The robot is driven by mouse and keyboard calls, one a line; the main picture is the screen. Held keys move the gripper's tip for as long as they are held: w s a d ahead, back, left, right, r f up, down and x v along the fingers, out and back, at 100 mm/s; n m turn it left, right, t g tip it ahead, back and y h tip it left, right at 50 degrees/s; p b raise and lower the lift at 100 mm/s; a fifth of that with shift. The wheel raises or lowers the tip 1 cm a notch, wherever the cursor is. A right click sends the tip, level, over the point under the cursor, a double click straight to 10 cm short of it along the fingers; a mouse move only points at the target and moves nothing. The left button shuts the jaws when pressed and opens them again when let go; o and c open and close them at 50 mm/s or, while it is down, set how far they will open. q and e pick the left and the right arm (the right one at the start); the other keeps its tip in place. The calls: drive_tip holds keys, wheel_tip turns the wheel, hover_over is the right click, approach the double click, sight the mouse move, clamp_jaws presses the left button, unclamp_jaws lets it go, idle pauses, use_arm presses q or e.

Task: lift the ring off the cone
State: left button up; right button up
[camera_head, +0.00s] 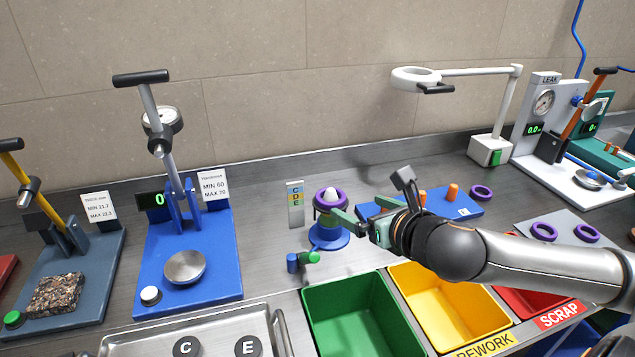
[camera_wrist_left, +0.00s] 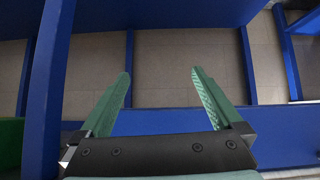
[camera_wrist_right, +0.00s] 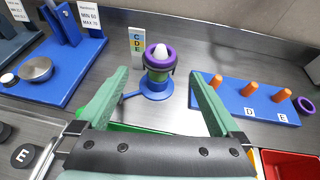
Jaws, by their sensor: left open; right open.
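A purple ring (camera_head: 324,204) sits around a cone with a white tip (camera_head: 331,193), on a stand with a blue round base (camera_head: 328,238). In the right wrist view the purple ring (camera_wrist_right: 159,63) circles the cone below its white tip (camera_wrist_right: 160,49); a green band shows under the ring. My right gripper (camera_head: 352,219) is open and empty, just right of the stand. In its wrist view the stand appears ahead, between the spread fingers. My left gripper (camera_wrist_left: 160,73) is open and empty, facing blue bench framing and tiled floor; it is not in the head view.
A colour card marked C, D, E (camera_head: 295,204) stands left of the cone. A blue board with orange pegs (camera_wrist_right: 245,98) is to its right. Green (camera_head: 350,315) and yellow (camera_head: 440,300) bins lie in front. More purple rings (camera_head: 543,231) lie at right.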

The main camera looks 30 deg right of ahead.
sight(333, 196)
drive_tip(key=shift+b+x, duration=1.3)
drive_tip(key=shift+x, duration=5.05)
drive_tip(key=shift+s+d+f, duration=0.15)
drive_tip(key=c, duration=1.2)
drive_tip(key=shift+o, duration=0.2)
